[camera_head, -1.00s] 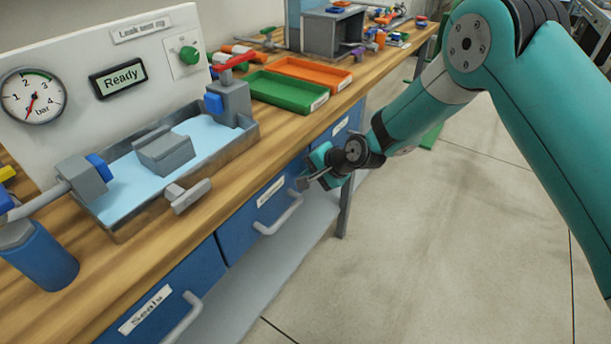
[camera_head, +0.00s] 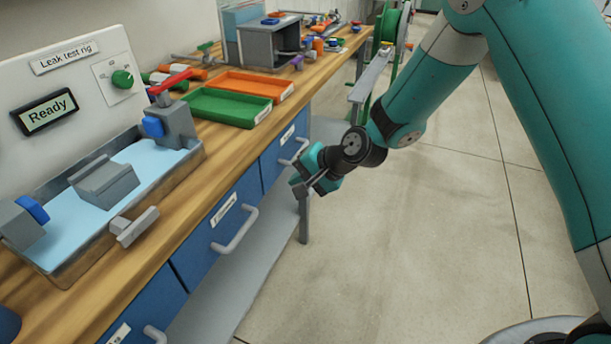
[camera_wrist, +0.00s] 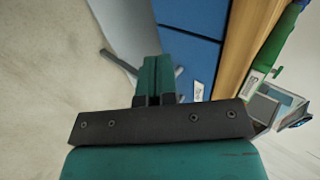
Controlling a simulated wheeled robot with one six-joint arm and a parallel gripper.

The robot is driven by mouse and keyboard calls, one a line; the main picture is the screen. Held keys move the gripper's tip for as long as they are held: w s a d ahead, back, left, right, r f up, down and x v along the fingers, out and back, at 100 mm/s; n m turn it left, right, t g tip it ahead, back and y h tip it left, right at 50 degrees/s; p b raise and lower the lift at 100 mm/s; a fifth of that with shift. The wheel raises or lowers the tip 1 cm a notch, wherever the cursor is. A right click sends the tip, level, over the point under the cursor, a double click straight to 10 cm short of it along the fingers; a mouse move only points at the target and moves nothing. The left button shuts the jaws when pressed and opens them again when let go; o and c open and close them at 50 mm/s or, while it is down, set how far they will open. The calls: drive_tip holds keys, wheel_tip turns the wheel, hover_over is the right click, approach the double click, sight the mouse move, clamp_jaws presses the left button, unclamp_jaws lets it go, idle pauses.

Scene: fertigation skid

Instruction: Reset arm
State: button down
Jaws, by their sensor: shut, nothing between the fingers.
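My gripper (camera_head: 314,187) is in the middle of the head view, in front of the blue drawers and below the workbench's front edge. It is over open floor on its right side and appears apart from the drawers. In the wrist view the teal fingers (camera_wrist: 155,78) are together with nothing between them. My teal arm reaches down to it from the upper right in the head view.
The wooden workbench (camera_head: 185,190) carries the leak test rig (camera_head: 95,85) reading "Ready", a green tray (camera_head: 220,107) and an orange tray (camera_head: 250,85). Blue drawers (camera_head: 215,240) have protruding handles (camera_head: 236,232). A green hose reel (camera_head: 392,30) stands behind.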

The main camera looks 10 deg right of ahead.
drive_tip(key=s+d+r+n+g+h+p, duration=0.1)
drive_tip(key=s+d+r+n+p, duration=0.2)
drive_tip(key=s+r, duration=0.55)
drive_tip(key=s+r+n+g+p, duration=0.2)
drive_tip(key=s+r+n, duration=0.25)
drive_tip(key=r, duration=0.75)
drive_tip(key=s+d+r+n+g+h+p, duration=0.1)
drive_tip(key=s+d+r+n+p, duration=0.1)
drive_tip(key=s, duration=0.6)
drive_tip(key=s+d+r+n+h+p, duration=0.1)
drive_tip(key=s+d+r+n, duration=0.3)
drive_tip(key=s, duration=0.4)
drive_tip(key=shift+r+g+h+p, duration=0.35)
drive_tip(key=shift+r+g+h, duration=0.05)
drive_tip(key=shift+r, duration=0.45)
